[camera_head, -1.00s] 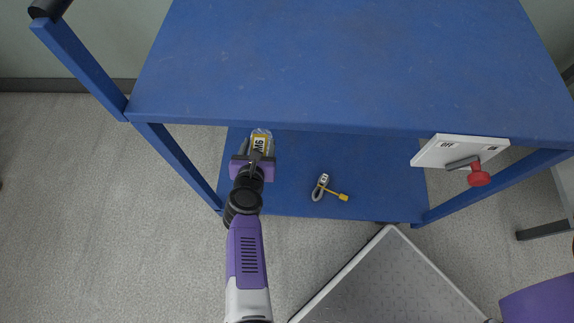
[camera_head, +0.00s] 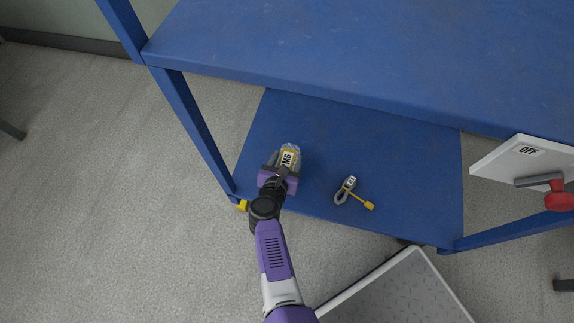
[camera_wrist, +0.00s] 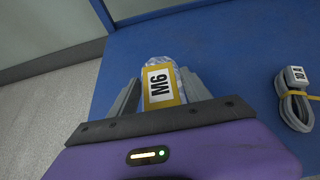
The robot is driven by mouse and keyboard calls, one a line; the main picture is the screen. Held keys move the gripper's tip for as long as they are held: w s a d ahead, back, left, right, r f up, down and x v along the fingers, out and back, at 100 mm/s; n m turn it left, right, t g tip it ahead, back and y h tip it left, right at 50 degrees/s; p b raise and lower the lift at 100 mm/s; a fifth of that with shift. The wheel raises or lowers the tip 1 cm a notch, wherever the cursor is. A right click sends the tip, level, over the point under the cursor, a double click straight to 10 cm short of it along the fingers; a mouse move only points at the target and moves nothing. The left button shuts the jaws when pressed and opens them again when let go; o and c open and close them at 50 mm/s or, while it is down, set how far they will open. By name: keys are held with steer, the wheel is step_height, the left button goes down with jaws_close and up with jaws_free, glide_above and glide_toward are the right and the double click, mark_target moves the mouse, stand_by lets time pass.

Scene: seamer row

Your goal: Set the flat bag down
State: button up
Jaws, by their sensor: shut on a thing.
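In the wrist view the bag (camera_wrist: 163,82) sits between the two grey fingers (camera_wrist: 158,92), label facing the camera. I cannot tell whether the bag touches the shelf. The bag's near end is hidden behind the gripper body.
A coiled grey cable with a yellow tie and a tag (camera_head: 346,190) lies on the shelf to the right of the bag. The blue upper shelf (camera_head: 370,50) overhangs the back. A white OFF panel with a red-knobbed lever (camera_head: 557,197) is at right. A grey platform (camera_head: 400,290) stands in front.

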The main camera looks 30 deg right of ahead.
mark_target(287, 165)
steer(key=shift+f+b, duration=0.7)
steer(key=shift+f, duration=1.05)
steer(key=shift+f+b, duration=0.2)
steer(key=shift+b, duration=0.1)
steer(key=o, duration=1.5)
steer(key=shift+r+p, duration=0.2)
steer(key=shift+p, duration=0.1)
steer(key=shift+s+a+r, duration=0.1)
steer(key=shift+a+r, duration=0.1)
steer(key=p+v, duration=0.3)
steer(key=v, duration=0.8)
steer(key=shift+s, duration=0.25)
steer(key=shift+a, duration=0.1)
